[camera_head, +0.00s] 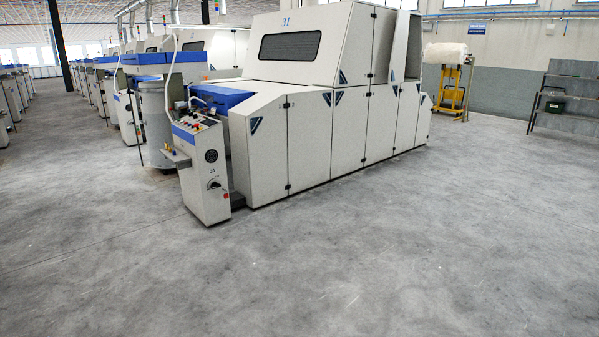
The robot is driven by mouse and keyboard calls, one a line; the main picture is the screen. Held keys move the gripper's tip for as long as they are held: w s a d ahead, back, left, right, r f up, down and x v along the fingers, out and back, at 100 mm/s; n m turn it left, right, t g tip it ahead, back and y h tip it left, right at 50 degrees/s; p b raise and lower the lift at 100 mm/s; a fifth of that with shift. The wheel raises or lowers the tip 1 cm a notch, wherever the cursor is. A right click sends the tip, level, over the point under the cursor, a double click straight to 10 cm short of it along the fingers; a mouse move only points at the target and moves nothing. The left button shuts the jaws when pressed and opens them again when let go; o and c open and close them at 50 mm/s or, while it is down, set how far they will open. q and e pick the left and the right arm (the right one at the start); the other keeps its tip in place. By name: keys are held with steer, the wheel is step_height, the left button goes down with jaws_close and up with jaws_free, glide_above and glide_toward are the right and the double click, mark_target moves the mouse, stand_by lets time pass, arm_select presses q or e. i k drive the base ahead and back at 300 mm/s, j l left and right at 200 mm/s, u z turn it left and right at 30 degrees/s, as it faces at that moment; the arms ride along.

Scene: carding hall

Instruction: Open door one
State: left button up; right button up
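A large white carding machine (305,80) marked 31 stands in the middle distance. Its long side has several flat white door panels, all looking shut. The nearest door panel (267,150) is at the left end and bears a blue triangular mark. A second door panel (309,140) sits to its right, with small dark fittings along the seam between them. Another door panel (350,125) follows further right. Neither of my grippers shows in this view.
A control cabinet (205,170) with buttons and a knob stands at the machine's near left corner. A yellow trolley (452,92) with a white roll and a metal shelf rack (572,95) stand at the back right. The grey floor (400,240) in front is clear.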

mark_target(266, 129)
steer(key=i, duration=2.65)
